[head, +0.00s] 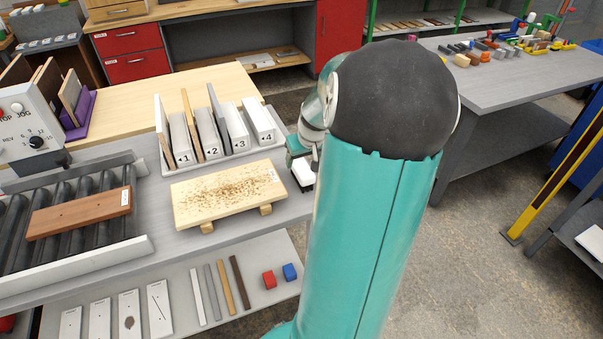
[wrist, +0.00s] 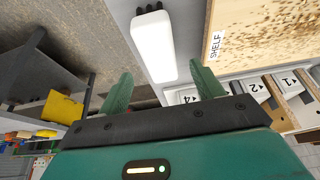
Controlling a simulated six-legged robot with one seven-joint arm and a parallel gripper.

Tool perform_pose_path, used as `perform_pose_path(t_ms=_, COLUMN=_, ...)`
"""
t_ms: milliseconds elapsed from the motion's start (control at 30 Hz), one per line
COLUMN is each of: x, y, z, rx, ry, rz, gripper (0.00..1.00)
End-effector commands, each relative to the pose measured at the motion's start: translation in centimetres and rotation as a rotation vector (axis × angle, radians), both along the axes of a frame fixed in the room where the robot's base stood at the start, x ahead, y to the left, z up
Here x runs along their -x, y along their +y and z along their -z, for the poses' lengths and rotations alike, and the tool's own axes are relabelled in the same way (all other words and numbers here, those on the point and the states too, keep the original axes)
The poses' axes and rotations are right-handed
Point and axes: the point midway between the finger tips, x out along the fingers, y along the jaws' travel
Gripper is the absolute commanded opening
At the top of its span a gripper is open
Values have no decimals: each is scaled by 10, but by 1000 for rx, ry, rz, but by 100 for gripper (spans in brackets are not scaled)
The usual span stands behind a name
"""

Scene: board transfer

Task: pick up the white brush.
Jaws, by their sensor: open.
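The white brush (head: 303,172) is at the right edge of the grey bench, beside the wooden board on feet. In the wrist view the white brush (wrist: 153,45) is a rounded white block with dark tips at its far end. My gripper (wrist: 163,84) is open, its two green fingers spread with the near end of the brush lined up in the gap between them. I cannot tell how far below the fingers the brush lies. In the head view my arm hides most of the gripper.
The wooden board (head: 228,192), covered in brown specks, stands left of the brush; its SHELF label shows in the wrist view. A white numbered rack (head: 167,155) with upright boards is behind it. A roller conveyor (head: 70,252) holding a brown board is at left. Open floor lies right of the bench.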

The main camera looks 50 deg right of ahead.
Motion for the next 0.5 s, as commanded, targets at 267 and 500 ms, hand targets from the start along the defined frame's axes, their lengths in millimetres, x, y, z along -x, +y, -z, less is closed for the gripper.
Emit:
perform_pose_path(t_ms=267, x=-10, y=-4, z=37, rx=-5, ry=1, rz=-2, gripper=66)
perform_pose_path(t_ms=500, x=-14, y=-8, z=48, rx=0, ry=0, rz=1, gripper=66)
